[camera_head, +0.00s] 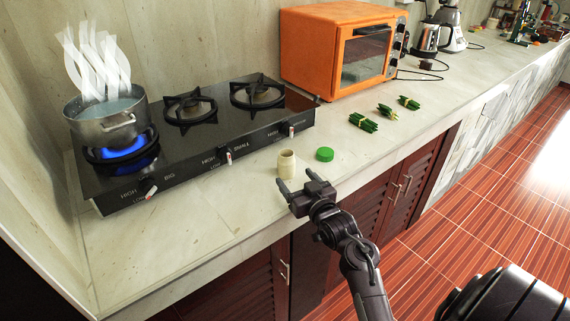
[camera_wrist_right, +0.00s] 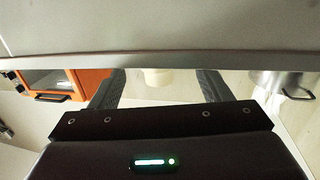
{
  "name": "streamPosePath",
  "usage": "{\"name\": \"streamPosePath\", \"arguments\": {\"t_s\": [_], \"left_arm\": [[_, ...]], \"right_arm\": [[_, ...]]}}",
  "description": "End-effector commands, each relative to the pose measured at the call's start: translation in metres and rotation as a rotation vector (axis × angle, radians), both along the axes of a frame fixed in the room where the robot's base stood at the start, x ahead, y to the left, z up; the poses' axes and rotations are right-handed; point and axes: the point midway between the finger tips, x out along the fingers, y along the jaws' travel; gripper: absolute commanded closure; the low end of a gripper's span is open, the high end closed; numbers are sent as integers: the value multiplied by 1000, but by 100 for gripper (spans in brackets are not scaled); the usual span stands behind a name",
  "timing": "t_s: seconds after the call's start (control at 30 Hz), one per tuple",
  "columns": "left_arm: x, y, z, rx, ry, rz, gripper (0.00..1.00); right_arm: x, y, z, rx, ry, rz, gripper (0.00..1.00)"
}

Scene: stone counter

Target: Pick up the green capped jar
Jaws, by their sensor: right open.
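A small cream jar (camera_head: 286,164) stands upright near the counter's front, with no green cap visible on it. A round green cap (camera_head: 325,154) lies on the counter just right of it. My right gripper (camera_head: 296,180) is open and empty at the counter's front edge, just in front of the jar and apart from it. In the right wrist view, the jar (camera_wrist_right: 158,77) shows partly, in the gap between the two fingers (camera_wrist_right: 158,88); its other end is cut off by a pale band. My left gripper is not in view.
A black stove (camera_head: 200,150) stands behind and left, with a steaming pot (camera_head: 106,122) over a blue flame. Green bundles (camera_head: 363,122) lie to the right, before an orange oven (camera_head: 340,50). The counter front left of the jar is clear.

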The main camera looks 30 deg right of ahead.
Motion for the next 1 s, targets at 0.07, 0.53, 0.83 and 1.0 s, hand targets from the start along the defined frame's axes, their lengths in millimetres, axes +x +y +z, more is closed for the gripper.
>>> {"name": "streamPosePath", "arguments": {"t_s": [0.07,0.53,0.83,1.0], "left_arm": [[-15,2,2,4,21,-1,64],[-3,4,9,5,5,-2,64],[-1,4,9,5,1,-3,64],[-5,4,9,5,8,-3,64]], "right_arm": [[10,-3,1,0,-2,0,29],[48,-11,-5,-1,1,0,29],[48,-11,-5,-1,1,0,58],[48,-10,-5,-1,1,0,80]]}}
